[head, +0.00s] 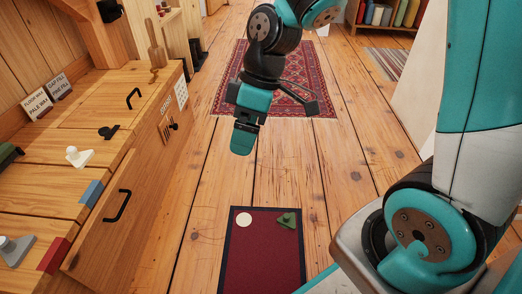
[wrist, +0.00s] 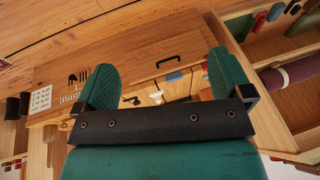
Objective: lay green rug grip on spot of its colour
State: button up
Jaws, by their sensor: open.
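A small green triangular piece with a darker raised part, which looks like the green rug grip (head: 286,220), lies at the upper right corner of a dark red mat (head: 262,262) on the floor. I cannot tell whether a green spot is under it. A round whitish spot (head: 243,219) is at the mat's upper left corner. My gripper (head: 243,140) is in the air above the floor, beyond the mat's far edge and apart from the green piece. In the wrist view my gripper (wrist: 162,82) is open, with nothing between its fingers.
A wooden drawer unit (head: 120,170) on the left carries a white knobbed piece (head: 78,156), a black piece (head: 108,131), blue (head: 91,193) and red (head: 53,255) blocks. A patterned rug (head: 285,85) lies farther back. Bare floorboards surround the mat.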

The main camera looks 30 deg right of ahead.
jog(key=s+a+r+m, duration=0.2)
jog(key=s+r, duration=0.1)
jog(key=s, duration=0.3)
jog(key=s+a+r+m, duration=0.2)
jog(key=s+r, duration=0.2)
jog(key=s, duration=0.3)
jog(key=shift+s+a+r, duration=0.15)
jog(key=shift+s+a, duration=0.1)
jog(key=shift+a, duration=0.15)
jog(key=shift+r, duration=0.1)
